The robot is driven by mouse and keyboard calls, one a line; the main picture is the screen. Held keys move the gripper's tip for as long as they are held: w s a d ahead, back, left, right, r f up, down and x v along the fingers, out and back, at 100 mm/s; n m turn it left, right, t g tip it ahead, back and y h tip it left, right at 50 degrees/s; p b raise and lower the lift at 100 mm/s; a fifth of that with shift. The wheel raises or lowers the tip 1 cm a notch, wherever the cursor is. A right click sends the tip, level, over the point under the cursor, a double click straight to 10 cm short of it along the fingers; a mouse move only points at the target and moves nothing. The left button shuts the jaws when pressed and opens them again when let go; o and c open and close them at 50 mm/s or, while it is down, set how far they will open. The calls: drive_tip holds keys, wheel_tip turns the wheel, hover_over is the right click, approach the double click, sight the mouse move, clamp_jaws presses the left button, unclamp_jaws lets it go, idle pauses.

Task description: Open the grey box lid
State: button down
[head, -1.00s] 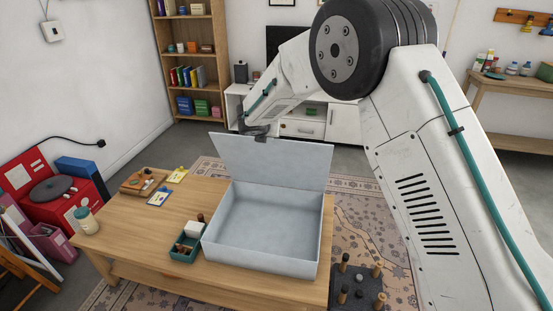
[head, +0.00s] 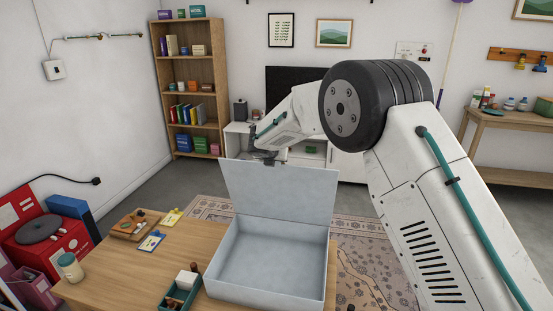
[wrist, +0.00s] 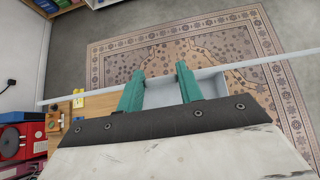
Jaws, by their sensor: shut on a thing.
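The grey box (head: 265,265) stands open on the wooden table, its inside empty. Its lid (head: 282,192) stands raised on the far side, roughly upright above the back edge. My gripper (head: 272,160) is at the lid's top edge, left of the middle, shut on it. In the wrist view the teal fingers of my gripper (wrist: 161,70) sit either side of the lid's thin pale edge (wrist: 255,64). Part of the box interior (wrist: 205,85) shows beyond the fingers.
A green tray (head: 180,296) with small items touches or nearly touches the box's left side. A jar (head: 71,268), a wooden tray (head: 130,226) and clipboards (head: 152,241) lie further left on the table. A patterned rug (head: 370,255) covers the floor behind and right.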

drive_tip(key=shift+r, duration=0.1)
idle(0.5)
drive_tip(key=c, duration=0.9)
unclamp_jaws()
drive_tip(key=shift+d, duration=0.1)
drive_tip(key=shift+v, duration=3.9)
drive_tip(key=shift+c, duration=0.5)
